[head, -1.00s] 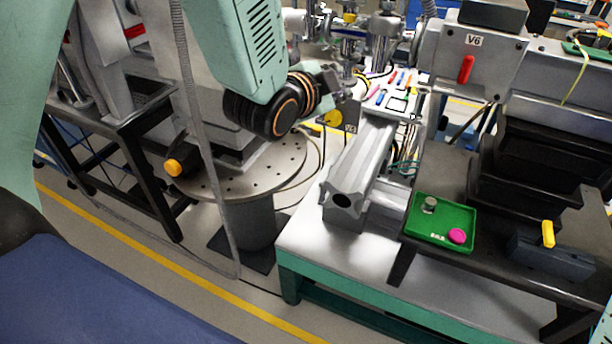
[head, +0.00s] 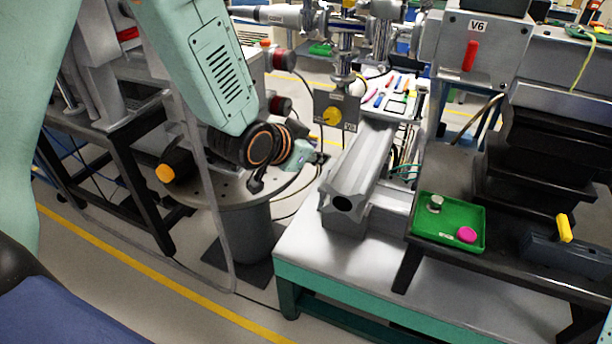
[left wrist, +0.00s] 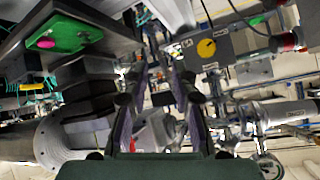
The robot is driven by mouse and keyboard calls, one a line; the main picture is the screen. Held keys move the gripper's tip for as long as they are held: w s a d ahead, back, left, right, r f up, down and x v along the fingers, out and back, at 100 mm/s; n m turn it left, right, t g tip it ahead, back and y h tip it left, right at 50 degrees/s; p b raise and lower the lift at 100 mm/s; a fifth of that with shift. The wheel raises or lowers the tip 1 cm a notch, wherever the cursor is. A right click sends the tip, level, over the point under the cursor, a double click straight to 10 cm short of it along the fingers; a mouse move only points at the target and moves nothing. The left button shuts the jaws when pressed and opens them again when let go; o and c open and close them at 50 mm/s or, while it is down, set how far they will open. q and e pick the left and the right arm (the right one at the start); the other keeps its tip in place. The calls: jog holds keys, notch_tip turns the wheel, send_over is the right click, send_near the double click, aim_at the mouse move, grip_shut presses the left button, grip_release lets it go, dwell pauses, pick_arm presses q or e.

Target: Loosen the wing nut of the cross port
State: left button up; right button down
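The metal cross-shaped pipework (head: 348,38) stands at the top middle of the head view, above a grey plate with a yellow knob (head: 332,116). I cannot make out the wing nut. My left gripper (head: 288,173) is below and left of this pipework, apart from it, over the round perforated table. In the left wrist view its two fingers (left wrist: 158,98) are spread with nothing held between them. That view also shows shiny pipework (left wrist: 243,118) right of the fingers and the yellow knob (left wrist: 206,47) above right. My right gripper is not in view.
A long grey rail (head: 362,165) lies on the bench right of my left gripper. A green tray (head: 450,240) holds a metal part and a magenta disc. A red-handled box marked V6 (head: 482,48) stands at upper right. A loose grey hose hangs near my left arm.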

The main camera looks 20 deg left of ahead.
pick_arm(q)
jog(key=shift+n+g, duration=0.3)
jog(key=f, duration=0.1)
jog(key=f+b, duration=0.1)
jog(key=a+f, duration=0.1)
jog(key=f, duration=0.1)
jog(key=shift+s+b, duration=0.3)
jog(key=shift+b, duration=0.05)
jog(key=shift+s, duration=0.1)
